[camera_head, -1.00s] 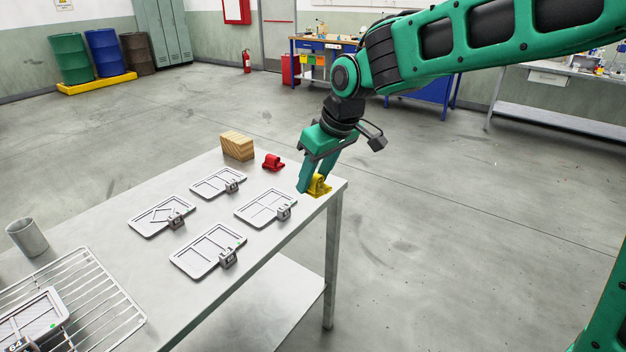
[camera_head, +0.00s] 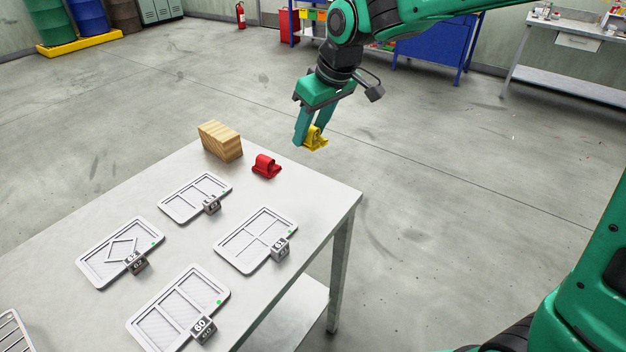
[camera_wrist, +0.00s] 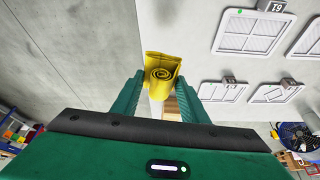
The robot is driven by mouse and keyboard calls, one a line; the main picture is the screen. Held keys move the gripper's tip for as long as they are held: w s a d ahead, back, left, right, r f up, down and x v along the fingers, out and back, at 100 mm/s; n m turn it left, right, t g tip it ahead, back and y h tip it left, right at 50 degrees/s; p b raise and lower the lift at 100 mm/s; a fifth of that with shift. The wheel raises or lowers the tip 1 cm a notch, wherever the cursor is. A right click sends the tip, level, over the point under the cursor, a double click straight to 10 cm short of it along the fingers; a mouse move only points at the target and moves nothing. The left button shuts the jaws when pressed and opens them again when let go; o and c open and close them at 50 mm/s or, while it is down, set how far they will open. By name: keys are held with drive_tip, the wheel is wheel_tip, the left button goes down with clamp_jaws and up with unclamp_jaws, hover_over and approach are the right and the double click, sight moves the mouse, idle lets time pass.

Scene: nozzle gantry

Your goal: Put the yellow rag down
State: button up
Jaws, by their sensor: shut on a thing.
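The yellow rag (camera_head: 316,138) is rolled, with a loose flap at its lower right. My gripper (camera_head: 307,136) is shut on it. In the head view the rag shows beyond the table's far right edge, off the tabletop in the picture; its height above the table is hard to tell. In the wrist view the rolled yellow rag (camera_wrist: 162,72) sits between the two green fingertips, its spiral end facing the camera. The grey table (camera_head: 325,195) stands below and to the left of my gripper.
A red rolled rag (camera_head: 266,166) and a wooden block (camera_head: 220,141) stand near the table's far edge. Several framed trays with numbered tags, such as this one (camera_head: 256,240), cover the middle. Bare tabletop shows along the right edge.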

drive_tip(key=shift+w+d, duration=0.1)
drive_tip(key=shift+w, duration=0.3)
drive_tip(key=s+a+f+n, duration=0.2)
drive_tip(key=s+a, duration=0.5)
drive_tip(key=a, duration=0.2)
hover_over(310, 191)
drive_tip(key=d, duration=0.1)
drive_tip(key=f, duration=0.7)
drive_tip(key=shift+s+d+f, duration=0.1)
drive_tip(key=shift+s+f, duration=0.05)
drive_tip(key=shift+s, duration=0.25)
drive_tip(key=shift+f, duration=2)
drive_tip(key=o, duration=1)
drive_tip(key=shift+o, duration=0.2)
drive_tip(key=v, duration=1.2)
drive_tip(key=shift+w+d, duration=0.25)
